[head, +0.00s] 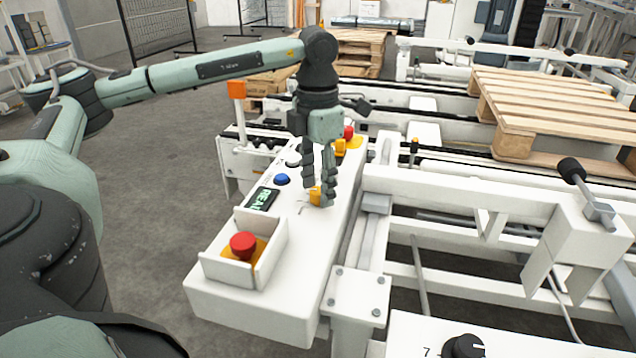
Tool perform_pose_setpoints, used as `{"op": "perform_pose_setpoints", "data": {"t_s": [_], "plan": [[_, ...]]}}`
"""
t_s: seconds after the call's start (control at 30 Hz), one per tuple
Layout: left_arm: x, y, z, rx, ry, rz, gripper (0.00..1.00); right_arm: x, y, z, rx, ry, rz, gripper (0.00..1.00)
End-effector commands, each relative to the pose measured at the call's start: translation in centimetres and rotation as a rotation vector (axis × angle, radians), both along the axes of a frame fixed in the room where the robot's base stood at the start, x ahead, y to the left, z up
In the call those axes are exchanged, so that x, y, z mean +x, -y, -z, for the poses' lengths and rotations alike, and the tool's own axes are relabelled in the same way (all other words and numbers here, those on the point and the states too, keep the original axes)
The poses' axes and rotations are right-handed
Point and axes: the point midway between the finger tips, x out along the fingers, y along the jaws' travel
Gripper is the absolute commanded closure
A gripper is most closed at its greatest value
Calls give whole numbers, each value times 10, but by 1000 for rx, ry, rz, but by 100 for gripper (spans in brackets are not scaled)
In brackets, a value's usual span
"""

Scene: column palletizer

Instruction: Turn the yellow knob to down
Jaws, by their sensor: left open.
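The yellow knob (315,196) sits on the top face of a white control panel (290,230), right of the display. It is partly hidden by the fingers of my left gripper (319,190). That gripper points down at the knob, its fingers apart, with one fingertip right beside the knob's right side. I cannot tell whether the fingers touch the knob, nor which way its pointer faces. My right gripper is not in view.
The panel also has a red mushroom button (243,244) in a white guard box, a green-lit display (263,199), and a blue button (282,179). Another red button (348,132) is behind the gripper. White conveyor frames and a wooden pallet (560,105) stand at right.

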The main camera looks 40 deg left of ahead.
Motion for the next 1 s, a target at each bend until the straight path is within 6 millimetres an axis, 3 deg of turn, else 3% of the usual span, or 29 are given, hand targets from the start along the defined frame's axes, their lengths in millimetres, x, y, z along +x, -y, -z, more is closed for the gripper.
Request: {"op": "perform_pose_setpoints", "data": {"t_s": [0.23,0.63,1.0], "plan": [[0,0,1,0,0,0,52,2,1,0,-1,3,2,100],[0,0,1,0,0,0,100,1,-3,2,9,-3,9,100],[0,0,2,-1,-1,-67,100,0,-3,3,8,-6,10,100]]}}
